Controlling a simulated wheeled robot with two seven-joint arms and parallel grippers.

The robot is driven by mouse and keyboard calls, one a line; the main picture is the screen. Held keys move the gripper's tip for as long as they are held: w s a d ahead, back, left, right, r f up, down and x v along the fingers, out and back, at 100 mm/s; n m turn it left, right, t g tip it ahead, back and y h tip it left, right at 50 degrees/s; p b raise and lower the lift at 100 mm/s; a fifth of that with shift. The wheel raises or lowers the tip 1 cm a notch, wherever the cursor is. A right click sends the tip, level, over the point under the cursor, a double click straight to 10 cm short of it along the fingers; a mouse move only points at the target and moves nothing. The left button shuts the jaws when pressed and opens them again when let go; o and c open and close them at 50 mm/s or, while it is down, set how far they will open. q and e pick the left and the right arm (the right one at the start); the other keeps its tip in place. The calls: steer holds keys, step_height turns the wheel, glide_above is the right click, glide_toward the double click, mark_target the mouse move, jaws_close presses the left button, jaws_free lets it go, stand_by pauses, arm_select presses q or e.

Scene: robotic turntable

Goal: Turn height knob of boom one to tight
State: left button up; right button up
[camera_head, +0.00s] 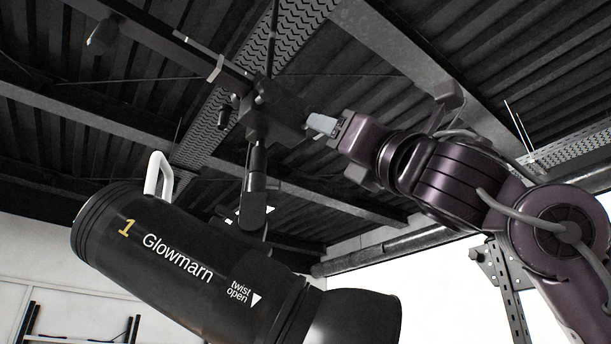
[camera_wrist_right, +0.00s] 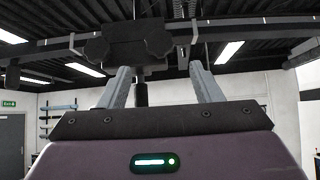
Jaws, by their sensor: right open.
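Boom one's black clamp block (camera_head: 270,108) sits on a dark bar overhead, with a vertical post below it that carries a black lamp (camera_head: 165,250) marked "1 Glowmarn". In the right wrist view the block (camera_wrist_right: 128,42) shows two black lobed knobs, one at left (camera_wrist_right: 97,48) and one at right (camera_wrist_right: 158,38). I cannot tell which is the height knob or how tight it is. My right gripper (camera_head: 320,126) comes in from the right, close to the block's right side. In the wrist view its fingers (camera_wrist_right: 162,76) are spread, with nothing held between them. My left gripper is out of view.
The dark horizontal bar (camera_wrist_right: 225,32) runs across behind the fingers. A white handle (camera_head: 158,174) stands on the lamp. Steel roof beams (camera_head: 400,45) lie above. Open space lies between the right arm and the lamp.

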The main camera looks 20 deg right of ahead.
steer(key=p+x, duration=0.4)
steer(key=x, duration=0.2)
steer(key=shift+s+d+r, duration=0.2)
steer(key=shift+s+r, duration=0.15)
steer(key=shift+r, duration=0.05)
steer(key=shift+s, duration=0.15)
steer(key=shift+c, duration=0.6)
steer(key=c, duration=0.9)
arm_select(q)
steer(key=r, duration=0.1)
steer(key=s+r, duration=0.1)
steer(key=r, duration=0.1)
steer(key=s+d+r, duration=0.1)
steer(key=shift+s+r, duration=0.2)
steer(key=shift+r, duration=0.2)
arm_select(e)
steer(key=shift+o, duration=0.2)
